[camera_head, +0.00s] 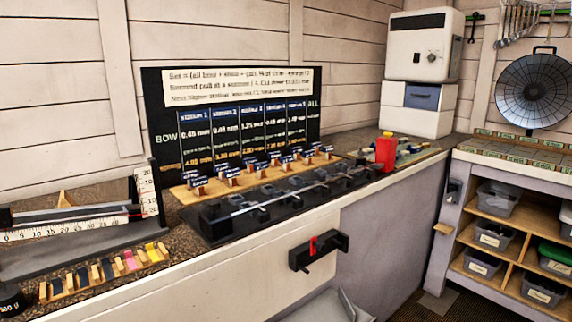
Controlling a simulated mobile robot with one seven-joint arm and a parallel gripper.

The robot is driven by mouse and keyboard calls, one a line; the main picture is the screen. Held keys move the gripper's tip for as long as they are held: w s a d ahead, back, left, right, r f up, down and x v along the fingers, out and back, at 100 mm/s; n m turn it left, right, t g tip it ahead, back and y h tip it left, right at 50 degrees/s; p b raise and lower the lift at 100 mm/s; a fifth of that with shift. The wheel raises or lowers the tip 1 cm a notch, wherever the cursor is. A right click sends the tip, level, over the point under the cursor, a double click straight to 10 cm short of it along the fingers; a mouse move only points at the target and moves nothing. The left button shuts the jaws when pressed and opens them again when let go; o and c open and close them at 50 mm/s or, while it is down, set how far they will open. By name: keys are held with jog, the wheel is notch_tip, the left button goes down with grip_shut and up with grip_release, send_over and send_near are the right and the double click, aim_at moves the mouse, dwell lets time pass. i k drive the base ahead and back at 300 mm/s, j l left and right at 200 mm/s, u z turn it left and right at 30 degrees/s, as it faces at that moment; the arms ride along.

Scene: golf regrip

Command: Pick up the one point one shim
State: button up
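I cannot pick out the one point one shim by its marking; the small labels are too blurred to read. A slotted wooden rack (107,271) at the front left of the bench holds several small coloured pieces, dark, pink and yellow, which may be shims. A wooden strip (248,177) farther back carries several small pegs with dark labelled tags. My gripper is not in view, so its relation to these things is hidden.
A black board (232,107) with figures stands behind the strip. A long black fixture (285,195) lies before it. A black clamp (318,250) with a red part juts from the bench front. A red bottle (386,152) stands farther right. A ruler (65,233) lies left.

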aim_at(285, 160)
jog(key=i+l+u, duration=0.1)
jog(key=l, duration=0.35)
jog(key=i+l+u, duration=0.1)
jog(key=i+l, duration=0.2)
jog(key=l, duration=0.15)
jog(key=i+l+u, duration=0.1)
jog(key=l, duration=0.4)
jog(key=i+l+u, duration=0.1)
jog(key=i+l, duration=0.2)
jog(key=l, duration=0.15)
jog(key=i+l, duration=0.15)
jog(key=l, duration=0.35)
jog(key=i+l+u, duration=0.15)
jog(key=l, duration=0.35)
jog(key=i+l+u, duration=0.1)
jog(key=l, duration=0.4)
jog(key=i+l+u, duration=0.1)
jog(key=l, duration=0.45)
jog(key=i, duration=1)
